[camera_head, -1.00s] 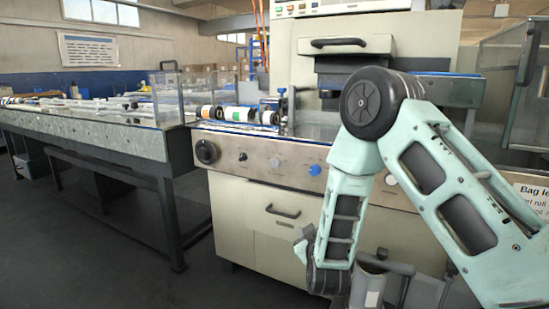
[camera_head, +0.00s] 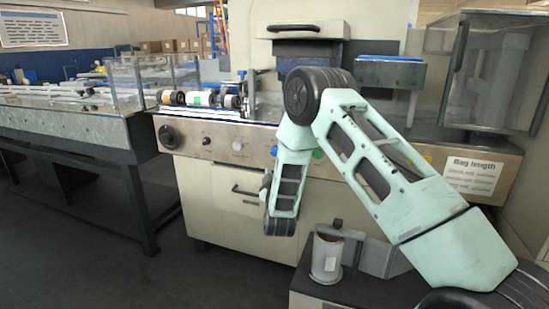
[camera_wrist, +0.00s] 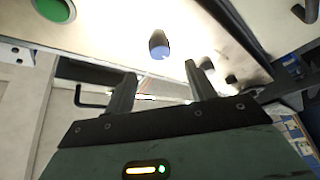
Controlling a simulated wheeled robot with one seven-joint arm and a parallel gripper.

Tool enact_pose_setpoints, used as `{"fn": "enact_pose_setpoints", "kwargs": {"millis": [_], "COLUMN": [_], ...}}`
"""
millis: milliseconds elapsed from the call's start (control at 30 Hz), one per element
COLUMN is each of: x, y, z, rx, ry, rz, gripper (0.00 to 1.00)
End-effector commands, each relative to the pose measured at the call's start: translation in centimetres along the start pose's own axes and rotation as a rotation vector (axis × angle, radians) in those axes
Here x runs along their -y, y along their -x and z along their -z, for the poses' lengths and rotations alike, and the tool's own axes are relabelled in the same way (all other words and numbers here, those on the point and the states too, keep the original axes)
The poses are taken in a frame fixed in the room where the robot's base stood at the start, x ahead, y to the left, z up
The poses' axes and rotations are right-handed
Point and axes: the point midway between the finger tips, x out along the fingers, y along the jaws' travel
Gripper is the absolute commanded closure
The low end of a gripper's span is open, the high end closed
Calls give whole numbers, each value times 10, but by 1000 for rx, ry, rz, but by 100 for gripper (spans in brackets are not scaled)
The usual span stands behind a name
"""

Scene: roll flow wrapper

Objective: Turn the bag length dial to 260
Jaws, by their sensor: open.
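A dial with a blue face and dark side (camera_wrist: 160,46) stands out from the pale panel in the wrist view. In the head view a blue knob (camera_head: 274,151) sits on the machine's front metal strip, just left of my arm. Which knob is the bag length dial cannot be read. My gripper (camera_wrist: 160,84) is open and empty, its two fingers apart and pointing toward the panel. The blue-faced dial lies beyond the fingertips, not between them. In the head view the fingers are hidden or too small to make out.
A large black knob (camera_head: 169,137) and a silver knob (camera_head: 237,145) share the strip; a green button (camera_wrist: 52,8) is at upper left in the wrist view. A "Bag length" sign (camera_head: 475,175) hangs at right. A metal canister (camera_head: 326,257) stands low near my arm.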

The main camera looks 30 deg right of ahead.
Motion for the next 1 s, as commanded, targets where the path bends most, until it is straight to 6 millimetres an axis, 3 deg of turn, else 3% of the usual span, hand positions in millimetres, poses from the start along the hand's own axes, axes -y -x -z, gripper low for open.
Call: {"fn": "enact_pose_setpoints", "kwargs": {"millis": [200, 400, 800, 967, 1000], "x": [0, 0, 0, 0, 0], "y": [-43, -65, -72, -71, -71], "z": [-1, -1, 0, 0, 0], "rx": [1, 0, 1, 1, 1], "ry": [-1, -1, 0, 0, -1], "rz": [-4, -1, 1, 1, 1], "gripper": [45, 45, 45, 89, 89]}}
